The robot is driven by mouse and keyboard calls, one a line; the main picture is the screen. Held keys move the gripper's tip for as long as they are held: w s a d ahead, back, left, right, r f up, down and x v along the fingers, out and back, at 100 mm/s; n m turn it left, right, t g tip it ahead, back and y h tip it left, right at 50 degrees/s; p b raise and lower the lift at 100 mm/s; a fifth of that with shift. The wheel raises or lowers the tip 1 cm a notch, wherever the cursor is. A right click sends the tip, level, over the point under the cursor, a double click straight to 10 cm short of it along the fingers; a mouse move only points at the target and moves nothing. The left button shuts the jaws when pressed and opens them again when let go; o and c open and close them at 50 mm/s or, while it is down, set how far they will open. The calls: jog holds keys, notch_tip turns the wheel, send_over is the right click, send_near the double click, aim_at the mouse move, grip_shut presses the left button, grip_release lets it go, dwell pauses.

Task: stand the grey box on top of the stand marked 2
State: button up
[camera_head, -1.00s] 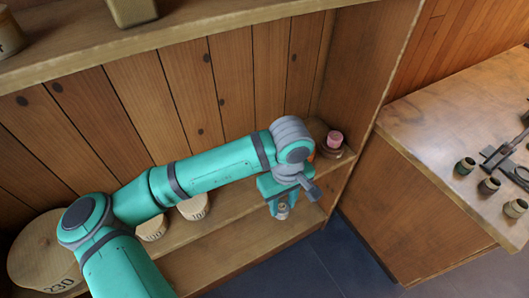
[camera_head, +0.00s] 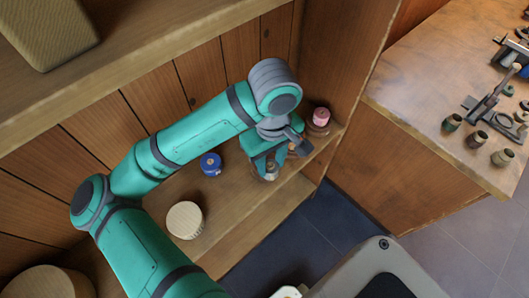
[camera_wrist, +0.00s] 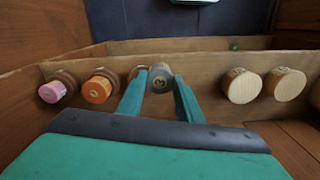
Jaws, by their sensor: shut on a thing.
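My gripper (camera_head: 267,170) is over the right part of the lower shelf. In the wrist view its two teal fingers (camera_wrist: 159,84) are shut on a small grey round-topped piece, which I take as the grey box (camera_wrist: 160,79). A dark mark shows on its top. Left of the fingers are an orange piece (camera_wrist: 98,90) and a pink piece (camera_wrist: 53,91), each on a brown round base. Another brown piece (camera_wrist: 138,72) is partly hidden behind the left finger. I cannot read which stand is marked 2. Whether the grey box touches the shelf is unclear.
Two pale wooden round pieces (camera_wrist: 241,86) (camera_wrist: 284,83) stand right of the fingers. In the head view a blue piece (camera_head: 210,163) and a pale round piece (camera_head: 185,220) stand on the lower shelf (camera_head: 235,222). The upper shelf (camera_head: 150,62) overhangs. A workbench (camera_head: 420,75) is at right.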

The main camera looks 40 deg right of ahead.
jog(key=shift+w+d+f, duration=0.8)
jog(key=shift+w+f, duration=0.55)
jog(key=shift+f, duration=0.45)
jog(key=shift+w+d+f, duration=0.75)
jog(key=shift+w+f, duration=0.55)
jog(key=shift+f, duration=0.55)
jog(key=shift+w+d+f, duration=0.8)
jog(key=shift+w+f, duration=0.55)
jog(key=shift+f, duration=0.45)
jog(key=shift+f, duration=0.15)
jog(key=o, duration=1)
jog(key=shift+o, duration=0.2)
notch_tip(320, 180, up, 12)
jog(key=shift+r, duration=0.2)
